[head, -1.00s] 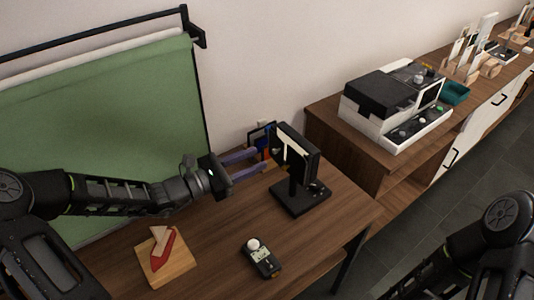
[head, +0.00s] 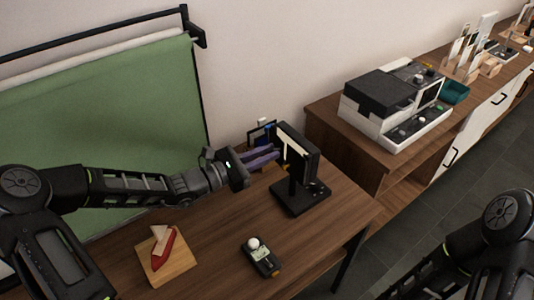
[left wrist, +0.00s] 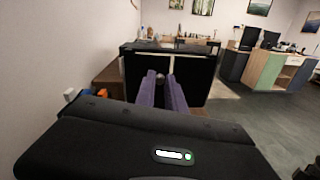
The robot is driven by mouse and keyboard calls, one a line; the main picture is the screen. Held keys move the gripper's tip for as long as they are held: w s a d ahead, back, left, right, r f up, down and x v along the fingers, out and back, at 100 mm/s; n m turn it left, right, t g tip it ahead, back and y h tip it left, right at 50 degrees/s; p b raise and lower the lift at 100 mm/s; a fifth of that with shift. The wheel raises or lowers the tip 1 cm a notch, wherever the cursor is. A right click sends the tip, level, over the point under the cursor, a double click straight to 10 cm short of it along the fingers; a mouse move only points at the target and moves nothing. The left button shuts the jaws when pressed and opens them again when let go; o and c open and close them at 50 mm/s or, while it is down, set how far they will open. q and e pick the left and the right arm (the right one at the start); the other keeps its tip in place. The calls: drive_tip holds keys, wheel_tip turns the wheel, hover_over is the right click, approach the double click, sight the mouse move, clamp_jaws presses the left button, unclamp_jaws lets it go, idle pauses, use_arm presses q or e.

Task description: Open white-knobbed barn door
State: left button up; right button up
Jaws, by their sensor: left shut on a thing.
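A black lamp with barn doors (head: 311,150) stands upright on a black base on the wooden table. A pale strip shows on its left face. In the left wrist view its dark panels (left wrist: 195,75) fill the space beyond my fingers. My left gripper (head: 277,153) reaches to the lamp's left side with its purple fingers close together. In the left wrist view the fingertips (left wrist: 161,80) are shut on a small greyish knob (left wrist: 160,76), whose colour is hard to tell. The fingers hide most of it. My right gripper is out of view; only my right arm shows at bottom right.
A light meter (head: 260,257) and a wooden block with a red piece (head: 166,253) lie on the table (head: 215,235). A green backdrop (head: 100,130) hangs behind. A dark frame with coloured pieces (head: 262,135) stands close behind my fingers. A white-and-black machine (head: 395,110) sits on the right cabinet.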

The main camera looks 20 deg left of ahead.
use_arm(q)
clamp_jaws()
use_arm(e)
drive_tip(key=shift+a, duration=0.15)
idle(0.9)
